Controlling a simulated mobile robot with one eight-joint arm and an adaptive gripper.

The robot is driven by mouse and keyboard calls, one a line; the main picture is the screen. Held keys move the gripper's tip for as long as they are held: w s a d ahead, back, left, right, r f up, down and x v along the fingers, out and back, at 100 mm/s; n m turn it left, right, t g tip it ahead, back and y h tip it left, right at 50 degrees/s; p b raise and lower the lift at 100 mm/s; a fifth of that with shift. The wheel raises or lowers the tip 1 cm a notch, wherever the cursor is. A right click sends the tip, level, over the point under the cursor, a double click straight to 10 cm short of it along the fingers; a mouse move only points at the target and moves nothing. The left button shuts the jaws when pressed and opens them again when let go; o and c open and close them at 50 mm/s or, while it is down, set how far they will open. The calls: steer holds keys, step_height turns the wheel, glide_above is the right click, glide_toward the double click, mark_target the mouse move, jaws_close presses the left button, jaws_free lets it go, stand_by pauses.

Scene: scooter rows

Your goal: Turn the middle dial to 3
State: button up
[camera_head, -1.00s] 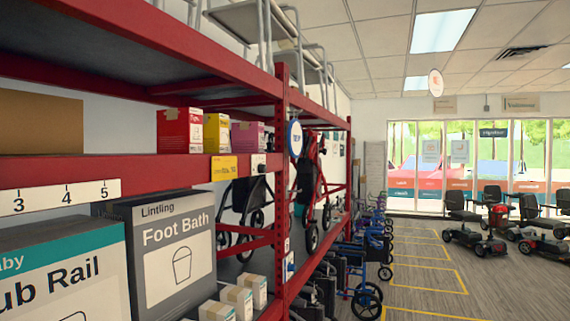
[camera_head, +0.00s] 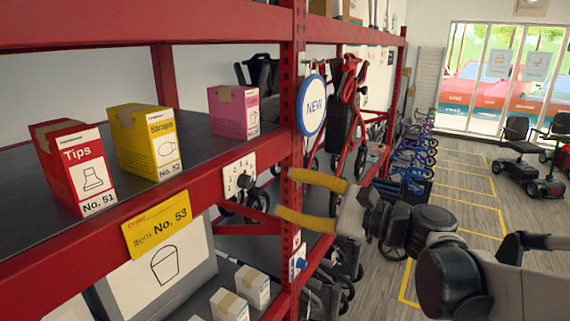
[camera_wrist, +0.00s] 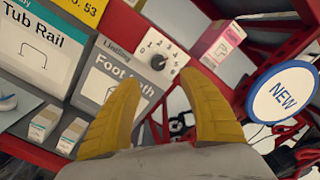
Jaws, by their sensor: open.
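A white dial plate (camera_head: 239,170) with a black knob (camera_head: 243,181) is fixed to the red shelf beam beside the upright post. In the wrist view its knob (camera_wrist: 155,61) sits ahead between my fingertips, with numbers from 0 to 5 around it. I cannot tell clearly which number the knob points to. A second dial with a blue knob (camera_head: 301,264) is lower on the post. My gripper (camera_head: 284,193), with yellow fingers, is open and empty, right of the black-knobbed dial and apart from it. It also shows in the wrist view (camera_wrist: 159,73).
The red post (camera_head: 290,120) and a round NEW sign (camera_head: 312,106) stand close to my gripper. Boxes, including a pink one (camera_head: 234,112), sit on the shelf. A yellow Item No. 53 tag (camera_head: 157,224) hangs from the beam. The aisle floor is open at right.

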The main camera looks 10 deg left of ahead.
mark_target(250, 183)
steer(key=p+x, duration=0.1)
steer(key=x, duration=0.8)
steer(key=shift+a+p, duration=0.35)
steer(key=shift+a, duration=0.1)
jaws_close()
